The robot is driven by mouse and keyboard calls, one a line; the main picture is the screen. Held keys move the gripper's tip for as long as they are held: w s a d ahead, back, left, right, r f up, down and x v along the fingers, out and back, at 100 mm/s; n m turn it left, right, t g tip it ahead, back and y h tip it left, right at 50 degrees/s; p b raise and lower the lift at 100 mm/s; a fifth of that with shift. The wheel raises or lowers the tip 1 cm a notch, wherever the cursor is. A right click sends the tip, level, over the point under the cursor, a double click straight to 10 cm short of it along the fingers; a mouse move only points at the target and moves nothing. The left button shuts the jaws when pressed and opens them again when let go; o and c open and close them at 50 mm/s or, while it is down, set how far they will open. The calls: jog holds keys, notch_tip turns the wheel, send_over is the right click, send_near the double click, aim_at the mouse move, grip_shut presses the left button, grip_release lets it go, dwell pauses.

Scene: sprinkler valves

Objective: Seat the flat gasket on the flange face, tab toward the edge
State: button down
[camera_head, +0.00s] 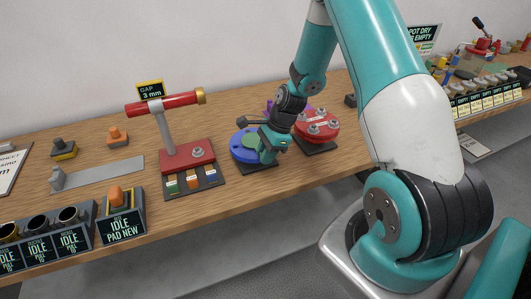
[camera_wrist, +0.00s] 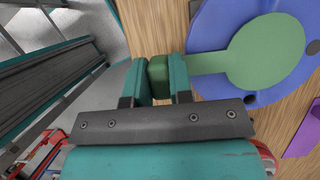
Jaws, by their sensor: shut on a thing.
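The flat green gasket (camera_wrist: 265,50) shows in the wrist view as a round disc with a long tab (camera_wrist: 206,63) running left toward my gripper. It lies over or just above the blue flange (camera_wrist: 215,22); I cannot tell whether they touch. My gripper (camera_wrist: 159,78) is shut on a dark green block at the tab's outer end, beyond the flange's rim. In the head view my gripper (camera_head: 270,150) is at the front right of the blue flange (camera_head: 238,151), with a little of the gasket (camera_head: 250,139) visible. My gripper hides part of the flange there.
A red flange with bolts (camera_head: 318,126) stands close on the right. A red stand (camera_head: 188,155) with a 3 mm gap sign and a tray of coloured pieces (camera_head: 194,182) are on the left. Black cups (camera_head: 70,215) line the bench's front left. A purple piece (camera_wrist: 302,138) lies near the flange.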

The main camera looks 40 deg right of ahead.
jog(key=shift+f, duration=0.4)
jog(key=c, duration=0.9)
grip_release()
jog(key=shift+c, duration=0.2)
jog(key=w+p+v, duration=0.1)
jog(key=p+v, duration=0.5)
jog(key=v, duration=0.2)
jog(key=shift+s, duration=0.45)
